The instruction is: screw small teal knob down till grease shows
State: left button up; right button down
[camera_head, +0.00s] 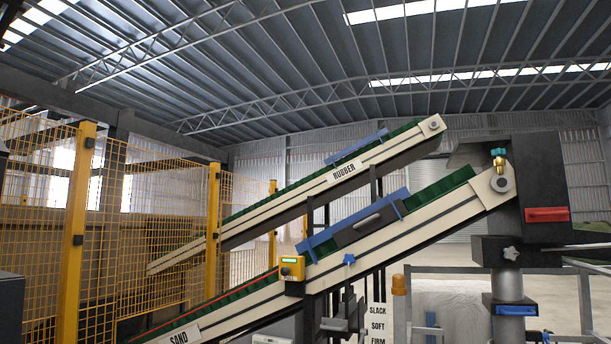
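The small teal knob (498,153) sits on top of a brass-coloured fitting (499,164) at the upper right end of the lower conveyor. It is beside the dark housing and above a round grey roller end (501,184). No grease can be made out at this size. Neither of my grippers is in view.
The lower conveyor (404,239), labelled SAND, slopes up to the right; the RUBBER conveyor (290,197) runs behind it. A dark housing (536,160) with a red handle (547,214) stands right of the knob. Yellow mesh fencing (150,215) fills the left.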

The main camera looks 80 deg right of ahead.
aim_at(498, 151)
jog(key=z, duration=3.75)
jog(key=i+l, duration=0.2)
